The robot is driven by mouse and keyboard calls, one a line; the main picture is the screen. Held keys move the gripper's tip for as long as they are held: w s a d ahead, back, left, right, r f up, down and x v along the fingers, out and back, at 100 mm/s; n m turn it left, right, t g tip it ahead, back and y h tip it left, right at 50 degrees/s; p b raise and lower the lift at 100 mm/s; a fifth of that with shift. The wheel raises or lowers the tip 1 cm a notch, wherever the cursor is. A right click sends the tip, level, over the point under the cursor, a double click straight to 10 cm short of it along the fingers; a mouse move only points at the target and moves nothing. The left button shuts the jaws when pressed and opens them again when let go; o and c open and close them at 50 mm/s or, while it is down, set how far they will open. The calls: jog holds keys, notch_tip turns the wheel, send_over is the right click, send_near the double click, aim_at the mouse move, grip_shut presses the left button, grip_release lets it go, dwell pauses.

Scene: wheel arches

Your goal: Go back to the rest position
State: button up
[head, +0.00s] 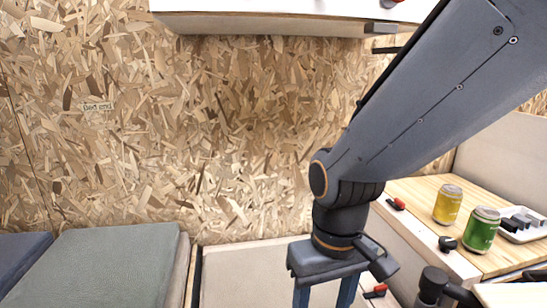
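My arm reaches in from the upper right and bends down at the wrist. My gripper (323,294) points down near the bottom edge. Its two bluish fingers stand apart with pale surface showing between them, and nothing is seen held. The fingertips are cut off by the bottom of the picture.
A wooden counter (420,192) at the right bears a yellow can (448,204), a green can (481,230) and a white tray (533,234) with dark items. A grey-green cushion (100,265) lies at lower left. A white cabinet (265,22) overhangs the chipboard wall (190,130).

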jog(key=s+d+r+m+p, duration=0.1)
jog(key=d+r+m+p, duration=0.2)
jog(key=d+r+p, duration=0.8)
jog(key=shift+s+r+m+p, duration=0.25)
jog(key=shift+r+p, duration=0.9)
jog(key=shift+p, duration=1.75)
